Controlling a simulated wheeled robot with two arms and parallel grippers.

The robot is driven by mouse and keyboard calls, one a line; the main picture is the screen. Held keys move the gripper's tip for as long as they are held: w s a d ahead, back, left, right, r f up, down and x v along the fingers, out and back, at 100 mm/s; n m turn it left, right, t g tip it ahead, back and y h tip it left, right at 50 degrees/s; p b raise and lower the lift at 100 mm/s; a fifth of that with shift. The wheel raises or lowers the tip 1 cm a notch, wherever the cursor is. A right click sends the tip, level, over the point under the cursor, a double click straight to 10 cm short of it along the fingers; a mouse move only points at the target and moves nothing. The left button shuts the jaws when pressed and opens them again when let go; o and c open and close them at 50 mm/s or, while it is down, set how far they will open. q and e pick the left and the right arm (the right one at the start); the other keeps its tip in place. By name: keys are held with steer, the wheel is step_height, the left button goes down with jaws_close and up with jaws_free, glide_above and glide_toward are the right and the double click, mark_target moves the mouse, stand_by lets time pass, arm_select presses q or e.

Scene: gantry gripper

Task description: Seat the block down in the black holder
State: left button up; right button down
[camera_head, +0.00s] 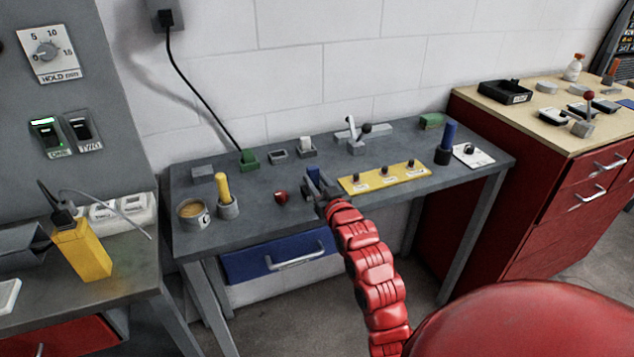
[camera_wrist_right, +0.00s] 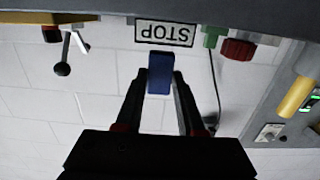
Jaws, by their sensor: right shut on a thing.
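My right gripper (camera_head: 321,190) is over the grey workbench, near its front middle. It is shut on a blue block (camera_head: 313,175). In the wrist view, which is upside down, the fingers (camera_wrist_right: 155,100) grip the block (camera_wrist_right: 160,73) from both sides. The block stands up beyond the fingertips, near a STOP label (camera_wrist_right: 166,33). I cannot tell whether it touches anything. A black cup-like holder (camera_head: 443,157) at the bench's right has a blue cylinder (camera_head: 450,134) in it. No empty black holder is clear near the block; the gripper may hide one. My left gripper is out of view.
A red knob (camera_head: 281,197) sits left of the gripper and a yellow switch panel (camera_head: 385,177) right of it. Small grey sockets and a green block (camera_head: 249,161) stand behind. A black tray (camera_head: 505,92) is on the cabinet.

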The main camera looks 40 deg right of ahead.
steer(key=shift+f, duration=0.2)
steer(key=shift+f+b, duration=0.3)
steer(key=shift+f+b, duration=0.6)
steer(key=shift+f, duration=0.35)
steer(key=shift+c, duration=2.2)
jaws_free()
steer(key=shift+s, duration=0.1)
